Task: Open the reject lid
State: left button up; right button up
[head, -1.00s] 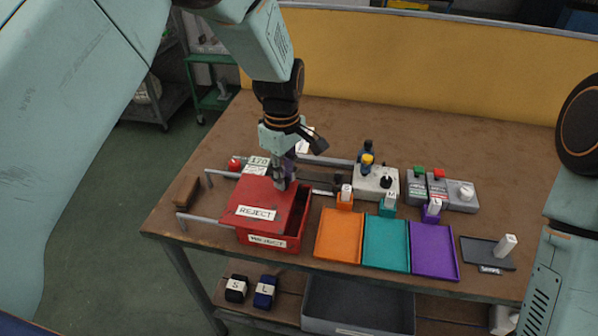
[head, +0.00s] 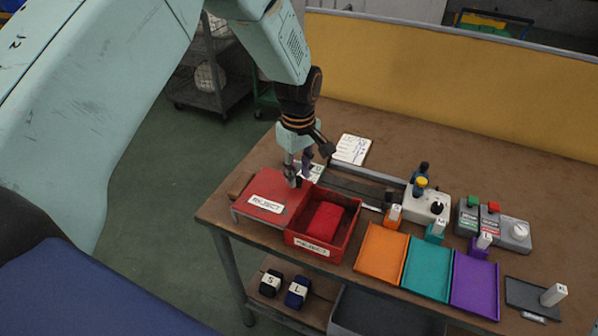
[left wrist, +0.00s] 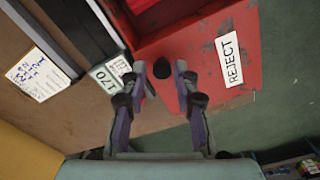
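The red reject lid (head: 268,200), labelled REJECT, lies to the left of the red reject bin (head: 350,232), by its left edge. The bin's top is uncovered and a red item (head: 327,221) shows inside. My left gripper (head: 296,180) is at the lid's rear right part. In the left wrist view the lid (left wrist: 205,62) shows a dark round knob (left wrist: 162,68). The left fingers (left wrist: 161,76) stand apart on either side of this knob, with gaps visible, so the gripper looks open. My right gripper is out of view.
Orange (head: 381,253), teal (head: 427,266) and purple (head: 475,283) trays lie right of the bin. A control box (head: 427,204) and a button panel (head: 493,225) stand behind them. A white sheet (head: 351,149) lies at the back. A wooden block (head: 240,184) is left of the lid.

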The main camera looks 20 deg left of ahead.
pick_arm(q)
jog(key=shift+o, duration=1)
jog(key=shift+s+f, duration=0.1)
notch_tip(320, 180, up, 12)
